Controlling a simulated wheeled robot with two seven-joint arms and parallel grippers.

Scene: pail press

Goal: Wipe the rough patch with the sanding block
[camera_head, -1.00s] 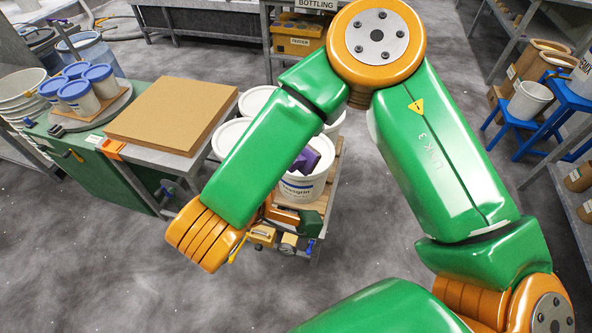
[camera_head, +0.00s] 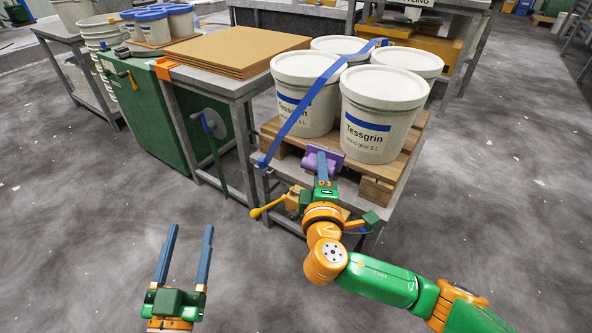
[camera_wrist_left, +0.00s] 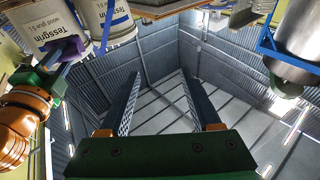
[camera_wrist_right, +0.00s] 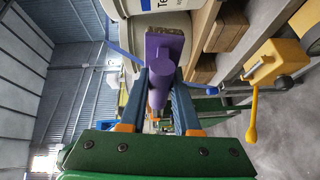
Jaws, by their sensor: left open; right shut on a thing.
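The purple sanding block (camera_head: 333,162) is in my right gripper (camera_head: 322,168), low in front of the nearest white pail (camera_head: 375,137) at the pallet's edge. In the right wrist view its round purple handle (camera_wrist_right: 160,77) lies between the two fingers, with a flat brownish pad (camera_wrist_right: 201,28) beyond. I cannot tell whether the block touches the pail or the pallet. I cannot make out the rough patch in any view. My left gripper (camera_head: 190,232) is open and empty over the bare floor, well to the left of the block.
Several white pails stand on a wooden pallet (camera_head: 378,193), with a blue strap (camera_head: 322,88) across them. A yellow-handled tool (camera_head: 268,207) juts out at the stand's front. A table with brown sheets (camera_head: 235,50) stands left. The front floor is clear.

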